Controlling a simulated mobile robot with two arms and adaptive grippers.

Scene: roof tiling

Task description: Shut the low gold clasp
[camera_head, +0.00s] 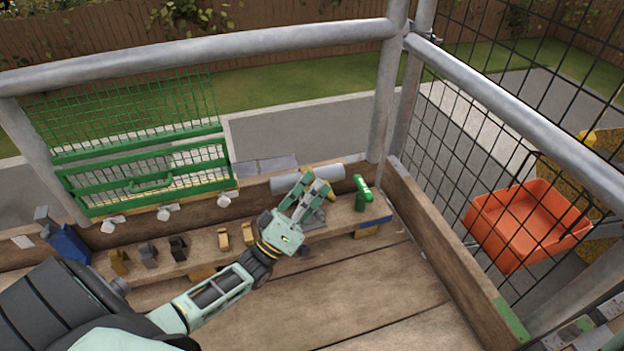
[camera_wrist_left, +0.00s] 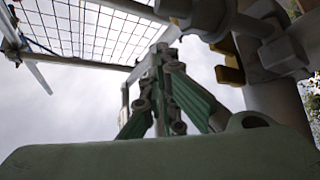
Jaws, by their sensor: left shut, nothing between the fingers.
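Several small clasps stand in a row on the low wooden ledge, among them a gold clasp (camera_head: 118,262) at the left and two gold clasps (camera_head: 223,239) (camera_head: 247,234) nearer the middle. I cannot tell from these frames which is the low one. My left gripper (camera_head: 314,180) is shut and empty, to the right of these clasps, over the ledge beside a grey pipe. In the left wrist view its fingers (camera_wrist_left: 160,58) point away, with a gold piece (camera_wrist_left: 230,70) to their right, apart from them. My right gripper is out of view.
A grey clasp (camera_head: 148,254) and a black one (camera_head: 178,248) stand among the gold ones. A green piece (camera_head: 362,192) is on the ledge's right end. Metal rails (camera_head: 210,50) and wire mesh border the platform; an orange crate (camera_head: 525,220) is beyond. The plank floor (camera_head: 370,290) is clear.

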